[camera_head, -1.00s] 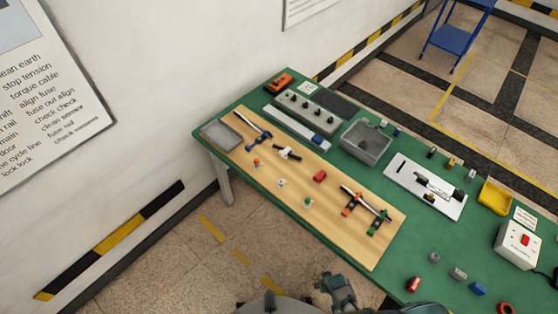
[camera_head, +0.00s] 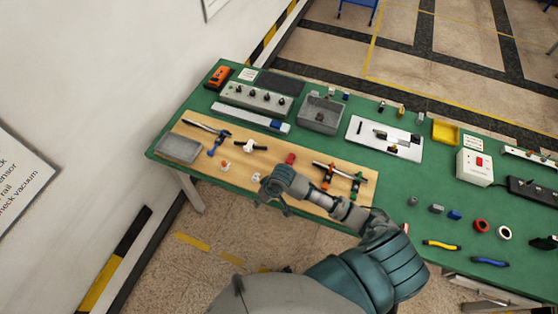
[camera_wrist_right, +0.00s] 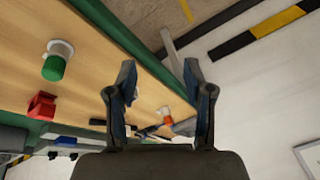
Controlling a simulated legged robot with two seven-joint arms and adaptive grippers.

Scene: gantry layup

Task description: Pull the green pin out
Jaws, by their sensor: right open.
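The green pin (camera_wrist_right: 54,66), a short green cylinder with a white collar, stands on the wooden board at the left of the right wrist view. In the head view my right arm hides it. My right gripper (camera_wrist_right: 160,80) is open with nothing between its fingertips, and the green pin is to the left of both fingers, apart from them. In the head view the right gripper (camera_head: 272,198) is over the front edge of the board. An orange pin with a white collar (camera_wrist_right: 167,116) shows beyond the fingers. My left gripper is not in view.
A red block (camera_wrist_right: 41,106) is near the green pin. The wooden board (camera_head: 205,164) also holds a white pin (camera_head: 256,177), a grey tray (camera_head: 178,149) and clamped tools (camera_head: 330,180). The green table (camera_head: 400,185) carries a grey bin (camera_head: 320,114) and a white plate (camera_head: 362,143) behind.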

